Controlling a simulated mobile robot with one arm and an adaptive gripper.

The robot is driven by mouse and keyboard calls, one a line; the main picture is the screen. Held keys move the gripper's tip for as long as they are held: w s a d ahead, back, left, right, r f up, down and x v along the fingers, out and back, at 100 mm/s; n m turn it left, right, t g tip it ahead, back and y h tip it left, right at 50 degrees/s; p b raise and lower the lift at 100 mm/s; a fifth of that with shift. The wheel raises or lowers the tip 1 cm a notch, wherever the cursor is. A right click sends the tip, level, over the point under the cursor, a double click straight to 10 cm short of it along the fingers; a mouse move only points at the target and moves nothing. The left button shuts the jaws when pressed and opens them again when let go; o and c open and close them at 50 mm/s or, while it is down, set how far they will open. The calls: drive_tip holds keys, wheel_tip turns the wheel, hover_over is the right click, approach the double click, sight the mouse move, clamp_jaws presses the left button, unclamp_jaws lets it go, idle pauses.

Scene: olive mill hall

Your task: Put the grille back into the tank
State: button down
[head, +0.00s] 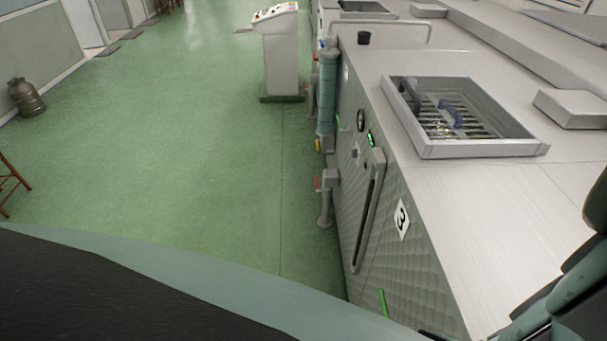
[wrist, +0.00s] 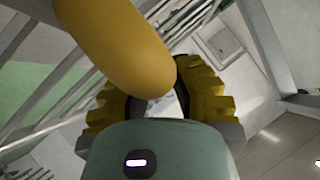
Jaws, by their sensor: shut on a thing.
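In the wrist view my gripper (wrist: 163,98) is shut on a thick yellow handle (wrist: 115,45), with ribbed yellow pads on both sides of it. Pale metal bars, apparently the grille (wrist: 24,34), show around the handle, with green floor visible between some of them. The handle hides much of the view. In the head view the tank (head: 445,185) is a long steel body marked 3, at right. Its rectangular opening (head: 480,149) is uncovered, with bars and blue parts inside. My gripper and the held grille are outside the head view.
A flat grey box (head: 572,108) lies on the tank top right of the opening. A small dark cup (head: 364,38) stands on the far end. A control console (head: 281,52) stands on the floor beyond.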

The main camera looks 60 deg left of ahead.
drive_tip(key=shift+w+d+f+b, duration=0.1)
drive_tip(key=shift+w+d+f, duration=0.65)
drive_tip(key=shift+w, duration=0.3)
drive_tip(key=shift+w+d+f+b, duration=0.15)
drive_tip(key=shift+w+d+f, duration=0.45)
drive_tip(key=shift+w+f, duration=0.35)
drive_tip(key=shift+w+d+f+b, duration=0.1)
drive_tip(key=shift+w+d+f, duration=0.6)
drive_tip(key=shift+w, duration=0.4)
drive_tip(key=w+d+f+b, duration=0.2)
drive_tip(key=w+f+b, duration=0.1)
drive_tip(key=f+b, duration=0.4)
drive_tip(key=shift+w+f, duration=0.25)
drive_tip(key=shift+w, duration=0.15)
drive_tip(key=shift+b, duration=0.3)
drive_tip(key=c, duration=1.1)
unclamp_jaws()
drive_tip(key=shift+o, duration=1.2)
drive_tip(key=shift+f, duration=0.2)
drive_tip(key=shift+a, duration=0.1)
